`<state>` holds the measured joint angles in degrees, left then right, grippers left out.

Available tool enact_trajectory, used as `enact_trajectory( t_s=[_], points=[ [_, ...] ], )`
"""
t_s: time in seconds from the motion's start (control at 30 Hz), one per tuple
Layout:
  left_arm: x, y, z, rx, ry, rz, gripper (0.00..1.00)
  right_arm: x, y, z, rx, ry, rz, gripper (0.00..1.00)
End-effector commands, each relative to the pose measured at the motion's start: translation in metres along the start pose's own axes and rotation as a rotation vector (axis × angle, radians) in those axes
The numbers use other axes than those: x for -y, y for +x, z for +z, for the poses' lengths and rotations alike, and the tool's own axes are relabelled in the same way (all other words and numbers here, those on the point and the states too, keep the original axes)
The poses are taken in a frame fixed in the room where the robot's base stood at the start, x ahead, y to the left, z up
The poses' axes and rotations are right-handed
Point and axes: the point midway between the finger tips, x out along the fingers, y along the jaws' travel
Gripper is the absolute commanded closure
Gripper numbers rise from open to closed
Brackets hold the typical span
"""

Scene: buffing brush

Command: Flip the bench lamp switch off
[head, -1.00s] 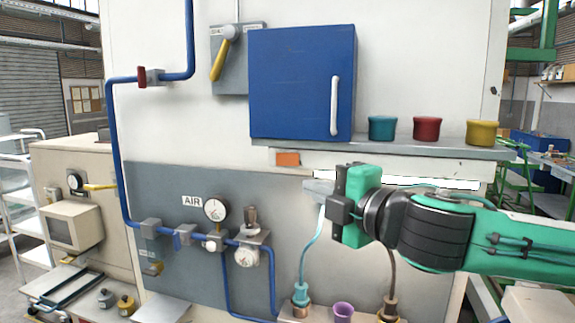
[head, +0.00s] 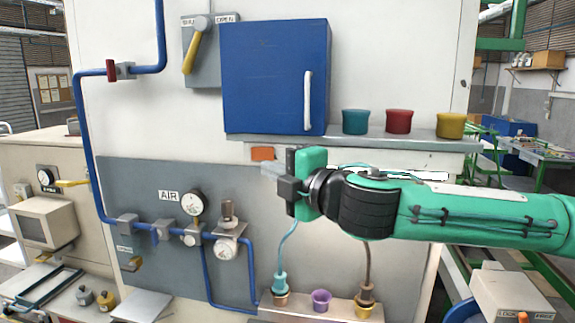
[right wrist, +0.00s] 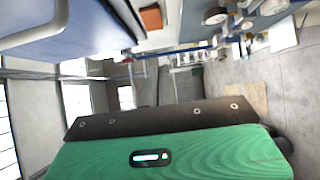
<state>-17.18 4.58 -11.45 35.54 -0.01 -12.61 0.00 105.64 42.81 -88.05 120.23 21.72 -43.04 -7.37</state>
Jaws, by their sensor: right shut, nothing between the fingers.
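An orange switch (head: 262,153) sits on the panel edge just under the shelf, below the blue cabinet; it also shows at the top of the right wrist view (right wrist: 151,18). A bright white lamp strip (head: 425,175) shows under the shelf, partly hidden by my right arm. My right gripper (head: 270,168) points left, its fingers shut and empty, with the tips close below the switch in the head view. I cannot tell whether they touch it. My left gripper is not in view.
The blue cabinet (head: 272,80) stands above the shelf (head: 400,142), which holds teal (head: 356,121), red (head: 399,121) and yellow (head: 450,125) cups. Blue pipes and an air gauge (head: 193,203) are at the lower left. Cables and a purple cup (head: 321,299) are below my gripper.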

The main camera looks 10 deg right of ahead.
Motion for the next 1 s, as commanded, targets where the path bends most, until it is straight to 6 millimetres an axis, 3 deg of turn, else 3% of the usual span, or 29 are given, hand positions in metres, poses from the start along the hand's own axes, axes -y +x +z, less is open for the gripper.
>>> enact_trajectory(
  t_s=[0.2,0.4,1.0],
  points=[
    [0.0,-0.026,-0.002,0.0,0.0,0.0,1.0,-0.005,0.048,-0.001,-0.001,-0.001,-0.002,1.0],
    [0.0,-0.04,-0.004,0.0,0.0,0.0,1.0,-0.003,0.064,0.02,0.001,0.001,0.0,1.0],
    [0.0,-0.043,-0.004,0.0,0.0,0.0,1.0,0.0,0.073,0.026,0.001,0.0,0.001,1.0]
  ],
)
